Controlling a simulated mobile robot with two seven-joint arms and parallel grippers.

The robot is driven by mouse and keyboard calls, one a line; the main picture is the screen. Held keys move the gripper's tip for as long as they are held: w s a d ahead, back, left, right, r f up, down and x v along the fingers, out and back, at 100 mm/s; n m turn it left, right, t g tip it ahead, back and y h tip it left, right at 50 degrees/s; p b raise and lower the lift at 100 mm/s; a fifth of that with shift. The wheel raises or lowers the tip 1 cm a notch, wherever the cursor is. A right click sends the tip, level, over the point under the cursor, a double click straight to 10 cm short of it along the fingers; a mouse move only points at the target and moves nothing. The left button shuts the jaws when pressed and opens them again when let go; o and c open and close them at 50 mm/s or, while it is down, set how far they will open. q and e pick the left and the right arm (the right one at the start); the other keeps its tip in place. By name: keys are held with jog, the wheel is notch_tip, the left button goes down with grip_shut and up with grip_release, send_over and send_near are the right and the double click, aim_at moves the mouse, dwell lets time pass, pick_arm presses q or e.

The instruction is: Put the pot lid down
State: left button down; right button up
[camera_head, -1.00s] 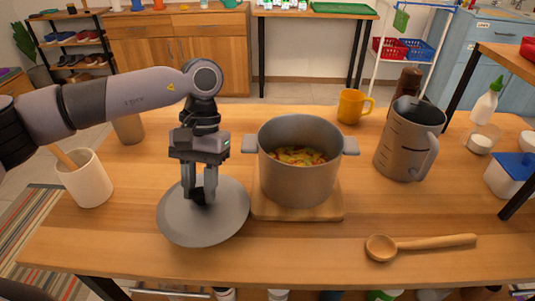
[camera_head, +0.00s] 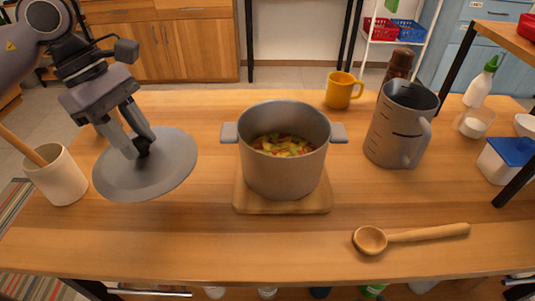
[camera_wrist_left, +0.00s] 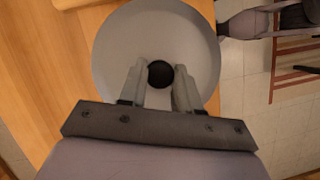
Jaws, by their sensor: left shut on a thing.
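The grey round pot lid (camera_head: 165,178) is at the left of the table in the head view. My left gripper (camera_head: 141,149) is shut on its black knob and leans over it. In the left wrist view the lid (camera_wrist_left: 155,40) lies beyond the fingertips (camera_wrist_left: 160,75), with the knob between them. The lid looks a little tilted; whether it touches the table cannot be told. The grey pot (camera_head: 284,175) stands uncovered on a wooden board (camera_head: 285,204), with chopped vegetables (camera_head: 282,146) inside. My right gripper is not in view.
A utensil crock (camera_head: 60,180) stands close left of the lid. A wooden spoon (camera_head: 410,236), a grey jug (camera_head: 395,130) and a yellow mug (camera_head: 340,90) are to the right. The table front (camera_head: 150,235) below the lid is clear.

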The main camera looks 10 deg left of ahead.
pick_arm(q)
jog(key=s+a+r+n+t+y, duration=0.1)
jog(key=a+r+n, duration=0.3)
jog(key=n, duration=0.4)
jog(key=s+a+r+n+t+y+b, duration=0.1)
jog(key=a+r+n+t, duration=0.3)
jog(key=n, duration=0.5)
jog(key=shift+s+a+r+n+t+y, duration=0.2)
jog(key=shift+s+a+n+t+y, duration=0.15)
jog(key=shift+s+y, duration=0.2)
notch_tip(320, 180, down, 19)
jog(key=b, duration=0.7)
jog(key=shift+f+b, duration=0.3)
jog(key=shift+f, duration=0.4)
jog(key=c, duration=0.8)
grip_release()
